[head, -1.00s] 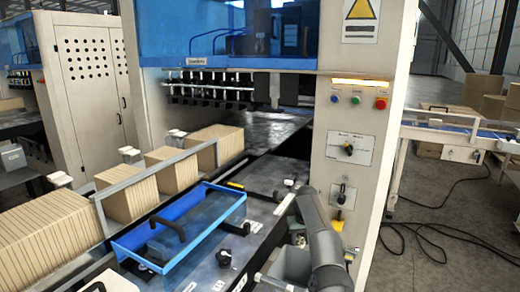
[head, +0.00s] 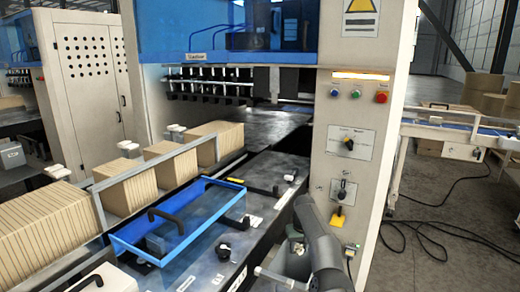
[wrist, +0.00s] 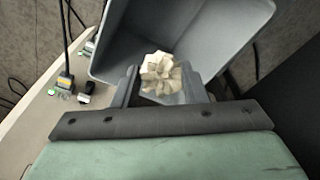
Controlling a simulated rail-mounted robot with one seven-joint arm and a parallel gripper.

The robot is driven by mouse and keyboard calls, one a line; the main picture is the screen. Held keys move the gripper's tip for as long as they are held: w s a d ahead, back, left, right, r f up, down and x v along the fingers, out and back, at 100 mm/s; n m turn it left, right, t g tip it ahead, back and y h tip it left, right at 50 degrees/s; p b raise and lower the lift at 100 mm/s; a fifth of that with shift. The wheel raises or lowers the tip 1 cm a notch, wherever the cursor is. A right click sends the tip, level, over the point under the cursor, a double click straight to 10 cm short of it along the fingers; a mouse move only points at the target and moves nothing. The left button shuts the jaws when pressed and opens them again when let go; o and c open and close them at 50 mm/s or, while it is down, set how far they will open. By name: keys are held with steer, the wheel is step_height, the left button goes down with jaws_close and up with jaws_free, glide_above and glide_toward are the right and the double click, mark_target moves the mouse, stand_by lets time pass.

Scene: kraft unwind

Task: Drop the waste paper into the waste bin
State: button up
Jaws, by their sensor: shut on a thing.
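The waste paper (wrist: 160,76) is a crumpled cream ball between the two fingers of my gripper (wrist: 158,84) in the wrist view. My gripper is shut on it. The waste bin (wrist: 215,35) is a grey, open-topped box behind the paper in the wrist view. The held paper lies over the bin's opening as seen from the wrist. How high it is above the bin floor I cannot tell.
The cream machine panel (head: 352,130) with buttons and switches stands close to my arm. A blue tray (head: 213,222) with black handles lies on the dark bench at the left, beside cardboard stacks (head: 128,190). Black cables (head: 430,232) lie on the floor at the right.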

steer(key=o, duration=1)
steer(key=shift+r, duration=0.1)
step_height(320, 180, up, 17)
steer(key=s, duration=0.2)
steer(key=shift+d+r, duration=0.1)
